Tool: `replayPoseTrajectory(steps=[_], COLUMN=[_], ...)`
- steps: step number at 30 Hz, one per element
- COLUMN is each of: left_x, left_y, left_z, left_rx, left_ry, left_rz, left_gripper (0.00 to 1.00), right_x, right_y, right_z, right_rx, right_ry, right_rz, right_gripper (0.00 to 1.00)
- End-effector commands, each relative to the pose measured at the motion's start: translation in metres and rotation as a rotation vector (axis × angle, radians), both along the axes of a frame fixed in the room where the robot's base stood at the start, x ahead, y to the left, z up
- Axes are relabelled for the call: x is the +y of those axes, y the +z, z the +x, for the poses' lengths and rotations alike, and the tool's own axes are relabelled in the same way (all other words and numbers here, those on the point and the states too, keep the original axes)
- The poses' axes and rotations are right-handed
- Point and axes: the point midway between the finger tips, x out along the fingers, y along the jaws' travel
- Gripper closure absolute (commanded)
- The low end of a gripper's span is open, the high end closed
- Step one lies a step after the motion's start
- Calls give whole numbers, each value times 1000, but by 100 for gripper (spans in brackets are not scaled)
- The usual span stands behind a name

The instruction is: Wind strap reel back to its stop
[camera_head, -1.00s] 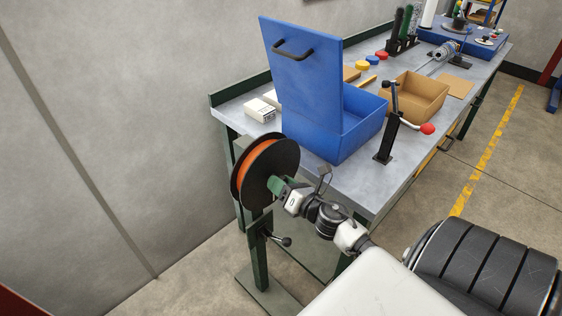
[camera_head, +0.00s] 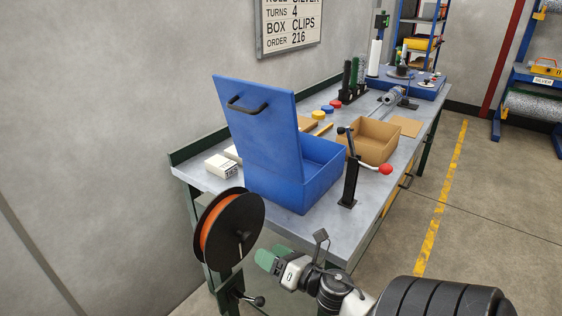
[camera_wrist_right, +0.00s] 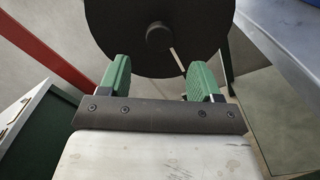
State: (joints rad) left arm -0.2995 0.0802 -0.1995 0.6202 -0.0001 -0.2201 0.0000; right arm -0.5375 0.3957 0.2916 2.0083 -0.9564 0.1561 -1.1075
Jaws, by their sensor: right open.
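The strap reel (camera_head: 240,228) has black round flanges with orange strap between them. It stands on a green post at the near end of the bench. In the right wrist view the reel's dark face (camera_wrist_right: 120,30) fills the top middle, with a round hub and a pale line running from it to the lower right. My right gripper (camera_head: 266,261) has green fingers, is open and empty, and is just right of the reel, apart from it. In the wrist view its fingers (camera_wrist_right: 160,80) are spread below the hub. My left gripper is out of view.
A blue box (camera_head: 318,175) with its lid raised stands on the grey bench (camera_head: 215,183). A black post with a red-knobbed lever (camera_head: 386,169) is at the bench edge. A cardboard box (camera_head: 375,142) is behind. A dark ball-ended lever (camera_head: 257,301) sits below the reel. Floor at right is clear.

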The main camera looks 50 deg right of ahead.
Motion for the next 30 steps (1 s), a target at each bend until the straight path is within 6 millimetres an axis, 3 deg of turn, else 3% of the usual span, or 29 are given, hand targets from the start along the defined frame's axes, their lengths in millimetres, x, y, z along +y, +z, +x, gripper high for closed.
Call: replayPoseTrajectory(steps=[3, 9, 26, 30], left_x=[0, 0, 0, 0], left_y=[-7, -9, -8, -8], left_z=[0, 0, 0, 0], left_rx=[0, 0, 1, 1], left_ry=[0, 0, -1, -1], left_rz=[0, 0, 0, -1], left_gripper=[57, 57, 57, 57], right_x=[-1, -2, -2, -7], right_y=[-3, 0, 0, -21], right_z=[-17, -29, -29, -28], right_rx=[1, 0, 0, 38], right_ry=[0, 1, 1, -28], right_rz=[1, -1, -1, 82], right_gripper=[36, 36, 36, 36])
